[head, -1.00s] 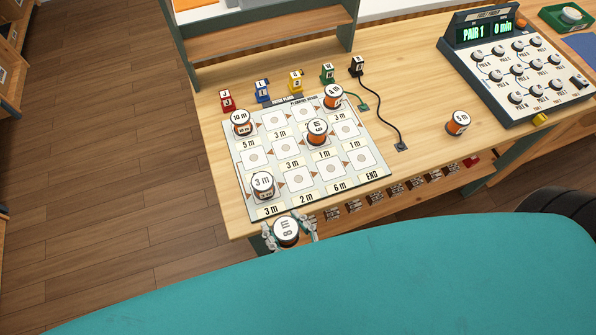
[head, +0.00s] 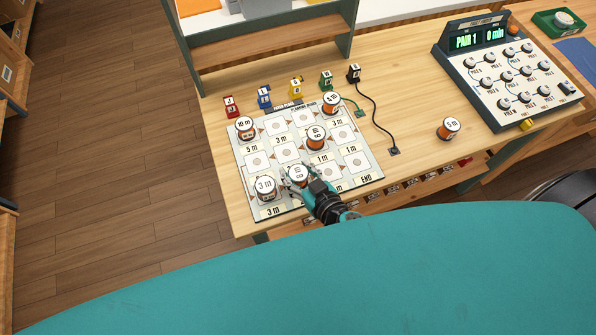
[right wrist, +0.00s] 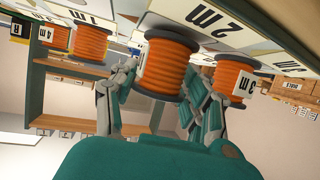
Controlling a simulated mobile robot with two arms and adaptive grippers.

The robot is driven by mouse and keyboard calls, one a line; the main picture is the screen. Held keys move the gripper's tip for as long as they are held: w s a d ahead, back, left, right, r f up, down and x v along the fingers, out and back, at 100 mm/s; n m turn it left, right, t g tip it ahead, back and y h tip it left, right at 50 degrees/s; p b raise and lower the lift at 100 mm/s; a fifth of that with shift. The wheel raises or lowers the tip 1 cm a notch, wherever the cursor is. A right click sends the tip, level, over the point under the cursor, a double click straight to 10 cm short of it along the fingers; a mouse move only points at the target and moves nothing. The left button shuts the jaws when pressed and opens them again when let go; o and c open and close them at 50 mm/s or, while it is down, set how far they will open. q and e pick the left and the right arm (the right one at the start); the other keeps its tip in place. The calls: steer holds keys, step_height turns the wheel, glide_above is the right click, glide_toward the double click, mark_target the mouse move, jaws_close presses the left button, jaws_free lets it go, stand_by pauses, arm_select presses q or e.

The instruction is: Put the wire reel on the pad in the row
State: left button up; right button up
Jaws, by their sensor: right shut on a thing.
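The wire reel (head: 298,172), orange with a white labelled top, is held upright in my right gripper (head: 300,182) at the front of the board (head: 250,208). In the right wrist view the reel (right wrist: 167,68) sits between the two fingers, beside the board's "2 m" label (right wrist: 212,18). It is over the front row, just right of the 3 m reel (head: 265,188). The pad under it is hidden, and I cannot tell whether the reel touches it. My left gripper is not in view.
Other reels stand on the board: a 10 m reel (head: 245,128) at left, one in the middle (head: 316,138) and one at the back right (head: 331,103). A 5 m reel (head: 448,129) stands on the table (head: 412,100). A control box (head: 505,75) stands at right.

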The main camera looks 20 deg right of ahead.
steer(key=shift+f, duration=0.25)
steer(key=o, duration=0.8)
steer(key=shift+f, duration=0.1)
steer(key=shift+c, duration=0.2)
steer(key=o, duration=0.5)
steer(key=shift+c, duration=0.2)
steer(key=shift+r, duration=0.25)
steer(key=b+v, duration=0.3)
steer(key=v, duration=0.9)
steer(key=shift+d+f, duration=0.1)
